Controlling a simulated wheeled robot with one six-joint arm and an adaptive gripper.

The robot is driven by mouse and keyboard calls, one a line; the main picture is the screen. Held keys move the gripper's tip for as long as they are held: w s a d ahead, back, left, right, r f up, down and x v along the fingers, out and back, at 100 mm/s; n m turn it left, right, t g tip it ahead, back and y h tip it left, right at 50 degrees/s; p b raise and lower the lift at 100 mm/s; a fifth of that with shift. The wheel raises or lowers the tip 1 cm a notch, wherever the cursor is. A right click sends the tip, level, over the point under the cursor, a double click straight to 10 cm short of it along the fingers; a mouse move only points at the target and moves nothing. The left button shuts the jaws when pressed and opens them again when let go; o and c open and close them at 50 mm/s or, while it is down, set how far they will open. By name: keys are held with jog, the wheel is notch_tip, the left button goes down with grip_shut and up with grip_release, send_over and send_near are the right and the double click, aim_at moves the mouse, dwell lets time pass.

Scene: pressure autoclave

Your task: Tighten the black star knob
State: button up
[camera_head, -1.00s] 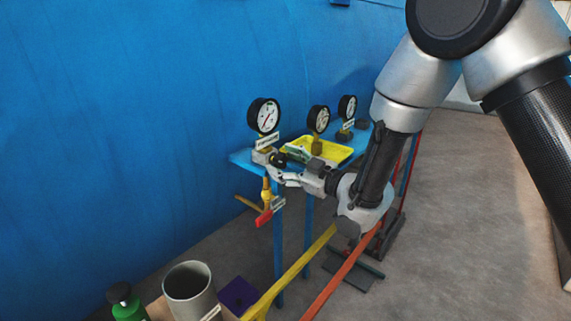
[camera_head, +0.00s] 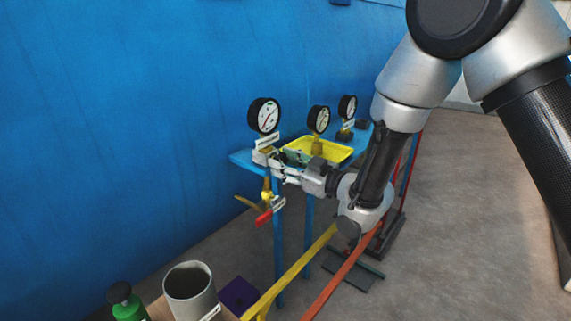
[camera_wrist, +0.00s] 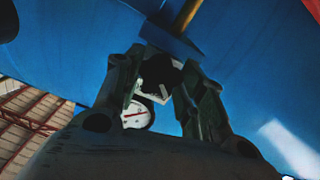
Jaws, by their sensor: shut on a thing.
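The black star knob (camera_wrist: 161,72) shows as a dark shape between the two fingers in the wrist view. Its lobes are too dark to make out. My gripper (camera_wrist: 162,80) is shut on it, with a finger on either side. In the head view my gripper (camera_head: 278,169) reaches in from the right at the front fitting under the nearest gauge (camera_head: 264,116). There the fingers mostly hide the knob.
A red-handled valve (camera_head: 268,214) hangs just below my gripper. A yellow tray (camera_head: 328,149) and two more gauges (camera_head: 319,119) (camera_head: 348,107) stand behind on the blue table (camera_head: 241,159). Yellow and orange rails (camera_head: 290,278) (camera_head: 338,277) run below. A grey cup (camera_head: 190,291) stands front left.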

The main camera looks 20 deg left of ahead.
jog(key=m, duration=2.7)
jog(key=shift+m, duration=0.3)
jog(key=shift+f, duration=0.1)
jog(key=o, duration=1)
